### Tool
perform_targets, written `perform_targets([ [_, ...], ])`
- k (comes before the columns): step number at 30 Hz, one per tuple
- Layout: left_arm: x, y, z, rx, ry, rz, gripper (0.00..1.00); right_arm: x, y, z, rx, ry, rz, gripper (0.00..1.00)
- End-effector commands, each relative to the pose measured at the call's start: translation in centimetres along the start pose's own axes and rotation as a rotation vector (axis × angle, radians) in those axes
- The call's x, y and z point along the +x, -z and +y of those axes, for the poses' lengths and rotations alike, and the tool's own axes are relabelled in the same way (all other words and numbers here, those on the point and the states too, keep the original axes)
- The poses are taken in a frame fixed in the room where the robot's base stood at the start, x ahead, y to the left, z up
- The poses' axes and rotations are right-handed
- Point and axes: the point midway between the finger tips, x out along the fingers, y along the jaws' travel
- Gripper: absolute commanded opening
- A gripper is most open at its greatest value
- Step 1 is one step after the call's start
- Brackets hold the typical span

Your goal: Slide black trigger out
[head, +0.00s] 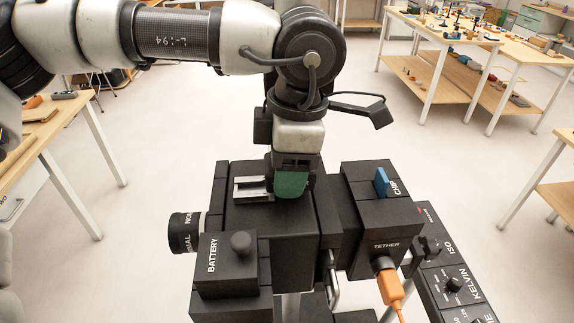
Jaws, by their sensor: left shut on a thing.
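My left gripper (291,170) reaches straight down onto the top of a large black camera prop (240,215). It is shut on a small block with a green face and dark edges, which I take to be the black trigger (291,184). The trigger is at the right end of a silver shoe rail (249,189) on the camera's top. The fingers hide much of the trigger, so I cannot tell how far it sits in the rail. My right gripper is not in view.
A battery block (224,262) with a round knob is at the front left. A lens barrel (185,232) sticks out left. A tether box with an orange cable (390,287), a blue card (381,182) and a dial panel (453,285) are right. Tables stand around; the floor between is clear.

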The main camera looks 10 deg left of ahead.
Motion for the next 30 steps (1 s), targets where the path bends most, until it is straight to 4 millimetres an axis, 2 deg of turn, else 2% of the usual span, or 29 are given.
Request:
perform_targets([
  [24,-4.3,0.2,0.0,0.0,0.0,-0.001,0.24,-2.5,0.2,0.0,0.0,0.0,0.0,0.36],
  [30,-4.7,0.2,0.0,0.0,0.001,0.0,0.24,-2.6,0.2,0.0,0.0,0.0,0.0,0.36],
])
